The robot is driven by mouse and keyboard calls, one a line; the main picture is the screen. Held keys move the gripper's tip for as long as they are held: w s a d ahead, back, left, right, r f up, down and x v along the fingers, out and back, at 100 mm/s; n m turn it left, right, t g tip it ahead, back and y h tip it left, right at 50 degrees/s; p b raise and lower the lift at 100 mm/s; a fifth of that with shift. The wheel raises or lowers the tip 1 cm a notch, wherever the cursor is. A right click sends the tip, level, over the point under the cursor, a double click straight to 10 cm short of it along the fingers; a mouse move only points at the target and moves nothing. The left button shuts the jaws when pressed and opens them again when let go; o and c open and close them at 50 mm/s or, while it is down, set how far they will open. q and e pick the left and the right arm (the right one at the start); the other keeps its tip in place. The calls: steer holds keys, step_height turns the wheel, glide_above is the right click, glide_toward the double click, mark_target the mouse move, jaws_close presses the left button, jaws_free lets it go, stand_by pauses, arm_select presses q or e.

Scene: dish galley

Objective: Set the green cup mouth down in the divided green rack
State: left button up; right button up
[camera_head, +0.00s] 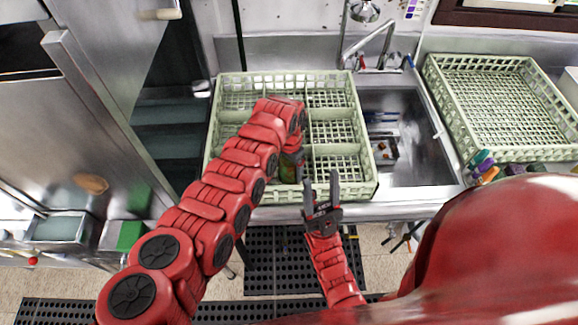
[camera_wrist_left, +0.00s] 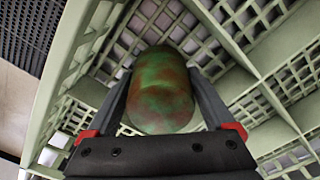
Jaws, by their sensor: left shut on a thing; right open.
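The divided green rack (camera_head: 357,190) is pale green and stands on the counter left of the sink. My left gripper (camera_head: 291,160) is shut on the green cup (camera_head: 287,173), which has reddish-brown patches. The cup is at the front part of the rack, near its middle divider. In the left wrist view the cup (camera_wrist_left: 160,95) sits between both fingers with the rack's lattice around and behind it. A smooth rounded end faces the camera; its mouth is not visible. I cannot tell whether it touches the rack. My right gripper (camera_head: 322,190) is open and empty at the rack's front edge.
The sink (camera_head: 415,150) with a faucet (camera_head: 370,45) is right of the rack. A second, undivided pale green rack (camera_head: 500,105) stands farther right, with several small coloured items (camera_head: 485,165) by its front. My left arm covers part of the divided rack's left side.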

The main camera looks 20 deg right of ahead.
arm_select(q)
steer(key=shift+w+f, duration=0.1)
steer(key=shift+f, duration=0.1)
steer(key=o, duration=1.1)
steer(key=shift+r, duration=0.1)
steer(key=shift+r, duration=0.1)
